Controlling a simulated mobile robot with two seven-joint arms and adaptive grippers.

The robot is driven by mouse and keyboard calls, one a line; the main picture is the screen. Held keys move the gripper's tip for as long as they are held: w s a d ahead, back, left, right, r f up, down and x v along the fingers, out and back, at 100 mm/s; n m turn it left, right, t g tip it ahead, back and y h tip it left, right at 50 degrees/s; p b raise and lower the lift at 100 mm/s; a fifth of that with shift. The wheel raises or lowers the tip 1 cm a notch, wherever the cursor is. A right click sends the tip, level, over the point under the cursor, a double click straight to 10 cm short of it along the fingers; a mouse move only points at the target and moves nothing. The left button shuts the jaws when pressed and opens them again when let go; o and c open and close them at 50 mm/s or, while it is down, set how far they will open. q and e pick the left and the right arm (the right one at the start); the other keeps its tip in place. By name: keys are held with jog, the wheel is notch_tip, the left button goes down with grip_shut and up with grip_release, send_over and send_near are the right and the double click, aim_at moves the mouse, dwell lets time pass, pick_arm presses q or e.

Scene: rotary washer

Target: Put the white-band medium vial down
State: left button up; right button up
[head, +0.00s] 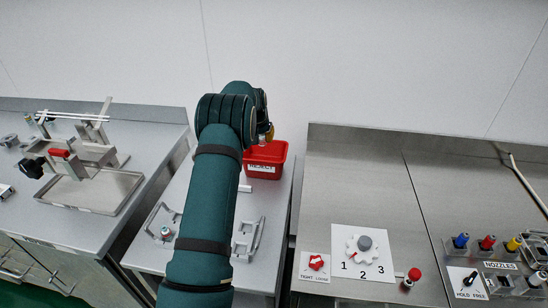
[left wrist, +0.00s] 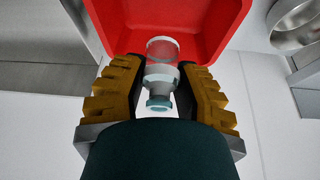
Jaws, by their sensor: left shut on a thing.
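The white-band medium vial (left wrist: 161,72) shows in the left wrist view as a clear glass body with a white band and a teal end. My left gripper (left wrist: 158,84) is shut on it, with a yellow-padded finger on each side. The red REJECT bin (head: 266,160) stands beyond the arm in the head view. In the head view my arm hides most of the gripper (head: 268,133). My right gripper is out of view.
Wire-handled racks (head: 248,240) flank my arm on the middle table, with a small capped vial (head: 166,232) at the left one. A press-like fixture with a tray (head: 90,190) is at left. A numbered dial (head: 364,243) and coloured nozzles (head: 488,243) are on the right bench.

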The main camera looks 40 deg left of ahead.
pick_arm(q)
jog(key=shift+w+f, duration=0.15)
jog(key=shift+f, duration=0.05)
jog(key=f, duration=0.8)
jog(key=shift+s+f, duration=0.2)
jog(key=shift+f, duration=0.2)
jog(key=shift+w+f, duration=0.1)
jog(key=shift+f, duration=0.3)
jog(key=shift+f+b, duration=0.45)
jog(key=shift+b, duration=0.3)
jog(key=shift+f, duration=0.15)
